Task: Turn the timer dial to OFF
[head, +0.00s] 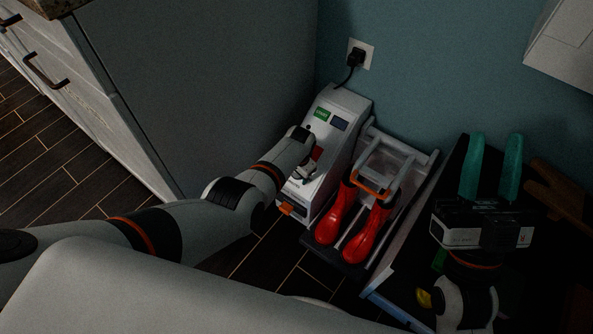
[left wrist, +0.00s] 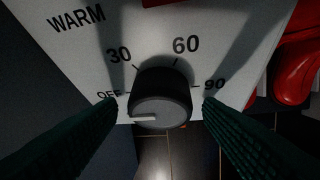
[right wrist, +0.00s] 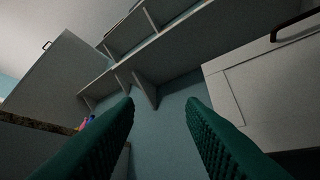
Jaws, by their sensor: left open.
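The timer dial (left wrist: 160,98) is a black round knob on a pale panel marked OFF, 30, 60, 90 and WARM. Its white pointer line points left, on the side of the OFF mark. The panel belongs to the white boot-dryer unit (head: 345,104) against the wall in the head view. My left gripper (left wrist: 160,105) is open, one green finger on each side of the dial, with a small gap visible on both sides. In the head view my left arm hides the dial. My right gripper (head: 491,172) is open and empty, at the right, away from the unit.
Red boots (head: 366,236) stand on the rack right of the unit. A green START label (head: 321,114) is on its top. A plugged outlet (head: 361,54) is on the wall behind. A grey cabinet side (head: 200,80) stands close on the left. A dark surface lies under my right arm.

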